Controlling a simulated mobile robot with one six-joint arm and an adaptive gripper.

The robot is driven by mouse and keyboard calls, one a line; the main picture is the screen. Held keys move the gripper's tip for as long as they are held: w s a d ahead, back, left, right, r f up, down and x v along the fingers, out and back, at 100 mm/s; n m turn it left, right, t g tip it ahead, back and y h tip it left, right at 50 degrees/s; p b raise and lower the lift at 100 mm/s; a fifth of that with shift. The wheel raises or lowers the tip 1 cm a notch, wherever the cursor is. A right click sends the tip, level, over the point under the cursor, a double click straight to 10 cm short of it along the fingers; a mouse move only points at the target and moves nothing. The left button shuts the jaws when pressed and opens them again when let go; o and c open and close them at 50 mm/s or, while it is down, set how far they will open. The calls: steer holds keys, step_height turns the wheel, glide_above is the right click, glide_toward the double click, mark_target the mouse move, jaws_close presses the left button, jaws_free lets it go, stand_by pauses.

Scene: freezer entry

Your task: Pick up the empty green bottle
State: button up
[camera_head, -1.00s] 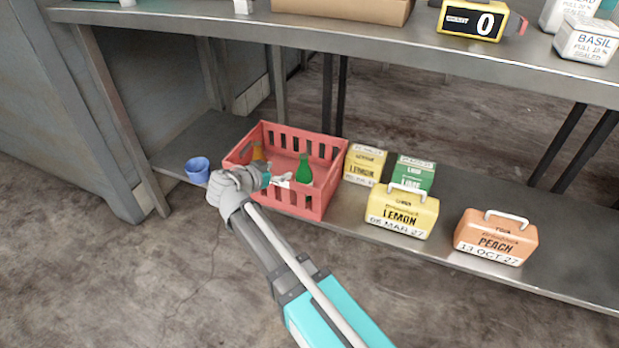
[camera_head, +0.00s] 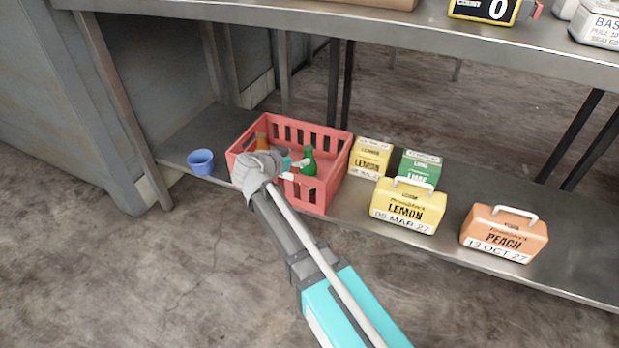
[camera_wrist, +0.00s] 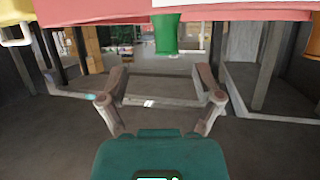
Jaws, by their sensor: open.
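The green bottle (camera_head: 309,163) stands in the red crate (camera_head: 321,196) on the lower shelf, its lower part partly hidden by my gripper and the crate wall. My gripper (camera_head: 291,168) reaches into the crate from the left, close beside the bottle. In the wrist view the two fingers are spread apart with nothing between them (camera_wrist: 162,74). There the green bottle (camera_wrist: 167,34) appears at the top, between the finger lines and beyond the tips. Whether a finger touches it cannot be told.
An orange bottle (camera_head: 261,141) is also in the crate, partly hidden by my wrist. A blue cup (camera_head: 201,162) stands left of the crate. Yellow lemon boxes (camera_head: 407,206), a green lime box (camera_head: 420,168) and an orange peach box (camera_head: 503,235) stand to the right. The upper shelf edge (camera_head: 330,25) overhangs.

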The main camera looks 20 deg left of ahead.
mark_target(305, 153)
steer(key=shift+x, duration=1.05)
steer(key=shift+w+b, duration=0.15)
steer(key=shift+b, duration=0.15)
steer(key=x, duration=0.1)
steer(key=b+x, duration=0.1)
steer(key=x, duration=0.2)
steer(key=shift+w+a+f+b, duration=0.1)
steer(key=shift+w+a+b, duration=0.05)
steer(key=shift+a+b, duration=0.2)
steer(key=shift+w+d+f, duration=0.1)
steer(key=shift+w+d, duration=0.1)
steer(key=shift+w, duration=0.2)
jaws_close()
